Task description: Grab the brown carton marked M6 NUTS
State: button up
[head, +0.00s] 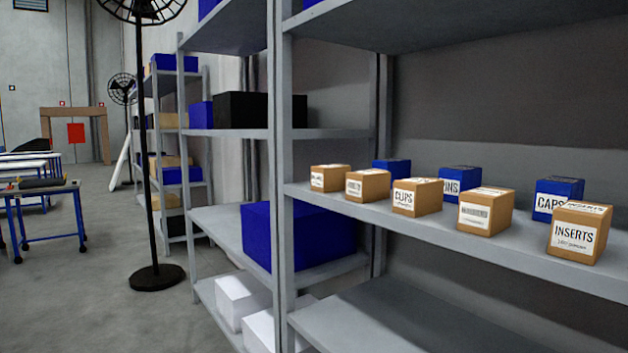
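Several brown cartons stand in a front row on the middle shelf (440,226) at the right. From left they are a small carton (330,179), a second carton (367,186), one marked CLIPS (416,198), one with a longer, blurred label (486,212), and one marked INSERTS (578,234). I cannot read M6 NUTS on any of them; the labels on the two leftmost and the fourth are too small or blurred to tell. My gripper is not in view.
Three blue boxes stand behind the cartons, one marked CAPS (557,198), one reading "INS" (459,183), one partly hidden (391,170). A grey upright (281,180) stands left of the cartons. A black fan stand (157,277) stands on the floor.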

aim_at(332, 178)
jog(key=z, duration=0.05)
jog(key=k, duration=0.65)
jog(key=u, duration=0.9)
jog(key=i, duration=1.75)
jog(key=z, duration=0.9)
jog(key=i, duration=0.55)
jog(key=z, duration=0.7)
